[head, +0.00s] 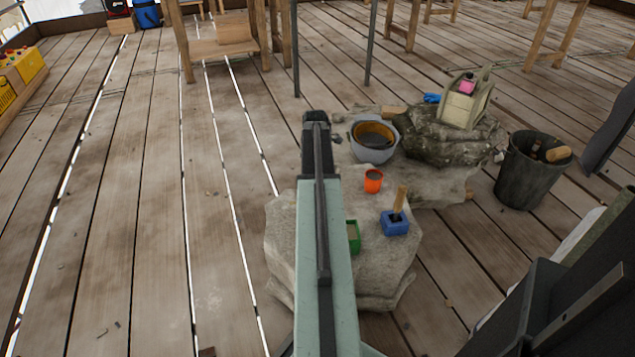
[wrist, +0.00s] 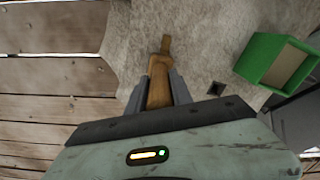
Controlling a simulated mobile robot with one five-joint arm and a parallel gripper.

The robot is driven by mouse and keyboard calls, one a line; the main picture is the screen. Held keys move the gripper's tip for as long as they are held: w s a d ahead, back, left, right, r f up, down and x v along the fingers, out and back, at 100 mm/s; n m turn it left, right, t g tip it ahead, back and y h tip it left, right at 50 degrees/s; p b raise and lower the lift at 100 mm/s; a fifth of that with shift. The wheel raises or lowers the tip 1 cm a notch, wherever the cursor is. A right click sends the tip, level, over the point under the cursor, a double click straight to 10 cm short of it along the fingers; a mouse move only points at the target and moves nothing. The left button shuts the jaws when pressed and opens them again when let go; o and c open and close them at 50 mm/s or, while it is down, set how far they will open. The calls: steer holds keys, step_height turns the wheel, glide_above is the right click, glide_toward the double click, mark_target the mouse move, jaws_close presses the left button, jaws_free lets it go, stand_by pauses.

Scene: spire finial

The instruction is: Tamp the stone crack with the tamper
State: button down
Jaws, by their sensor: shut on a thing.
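My gripper (wrist: 162,90) is shut on a brown wooden tool, which I take to be the tamper (wrist: 160,84). The tamper's narrower end points up the wrist view over the pale stone (wrist: 205,35). I cannot tell whether it touches the stone. A small dark angular mark (wrist: 216,88), possibly the crack, lies on the stone to the right of the tamper. In the head view my arm hides the gripper and tamper and crosses the pale stone block (head: 290,245).
A green open box (head: 354,237) stands on the stone, right of my arm; it also shows in the wrist view (wrist: 262,60). A blue holder (head: 394,224) with a wooden handle, an orange cup (head: 373,182), a grey bucket (head: 362,152) and a dark bucket (head: 520,180) stand nearby.

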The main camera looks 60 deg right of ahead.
steer(key=shift+w+a, duration=0.55)
steer(key=shift+w, duration=0.15)
steer(key=shift+w+a, duration=0.1)
steer(key=shift+w+a+f, duration=0.1)
steer(key=shift+w+a, duration=0.8)
steer(key=shift+w, duration=0.2)
steer(key=shift+w+a, duration=0.1)
steer(key=shift+w+a, duration=0.8)
steer(key=shift+w, duration=0.25)
step_height(320, 180, up, 7)
steer(key=p, duration=0.7)
